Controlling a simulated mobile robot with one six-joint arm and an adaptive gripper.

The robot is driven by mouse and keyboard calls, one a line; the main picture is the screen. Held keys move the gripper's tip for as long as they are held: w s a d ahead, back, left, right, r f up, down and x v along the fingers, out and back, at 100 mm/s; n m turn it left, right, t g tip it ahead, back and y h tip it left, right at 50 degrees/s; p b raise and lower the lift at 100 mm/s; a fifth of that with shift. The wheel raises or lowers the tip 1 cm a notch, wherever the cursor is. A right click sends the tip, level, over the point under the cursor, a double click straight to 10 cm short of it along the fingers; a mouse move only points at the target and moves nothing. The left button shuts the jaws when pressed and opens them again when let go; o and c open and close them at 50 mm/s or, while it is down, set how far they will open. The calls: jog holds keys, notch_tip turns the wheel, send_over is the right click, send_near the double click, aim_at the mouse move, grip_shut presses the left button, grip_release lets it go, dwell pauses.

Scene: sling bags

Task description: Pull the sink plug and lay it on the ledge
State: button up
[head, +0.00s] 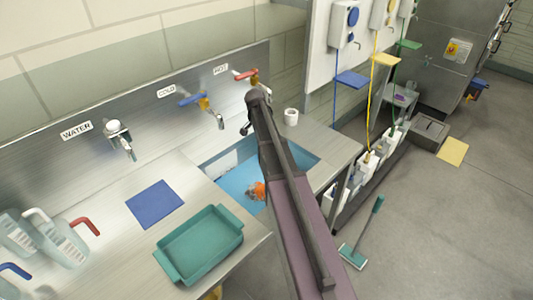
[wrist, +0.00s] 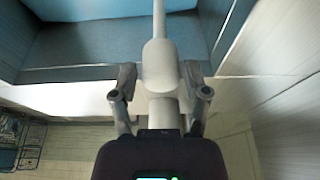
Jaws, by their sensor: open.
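The sink basin (head: 230,180) is blue inside and sits in the steel counter. Part of it is hidden behind my arm. An orange and pale object (head: 257,190) lies low in the basin; I cannot tell what it is. No plug can be made out for certain. My gripper (wrist: 160,92) is open in the wrist view. A pale rod with a thicker middle (wrist: 160,60) runs between its fingers; I cannot tell whether they touch it or what it is. In the head view my arm hides the gripper. The counter ledge (head: 325,142) is right of the basin.
A white cup-like object (head: 291,117) stands on the ledge. Taps with blue (head: 193,99) and red (head: 246,74) handles stand behind the basin. A teal tray (head: 200,245), a blue mat (head: 155,204) and clear jugs (head: 60,240) are on the left counter.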

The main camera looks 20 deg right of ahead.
jog(key=shift+c, duration=0.2)
grip_shut()
jog(key=shift+r, duration=0.15)
jog(key=shift+r+p, duration=0.5)
jog(key=shift+p, duration=0.15)
jog(key=shift+r, duration=0.25)
jog(key=shift+r+p, duration=1.7)
jog(key=shift+p, duration=0.25)
jog(key=shift+r, duration=0.2)
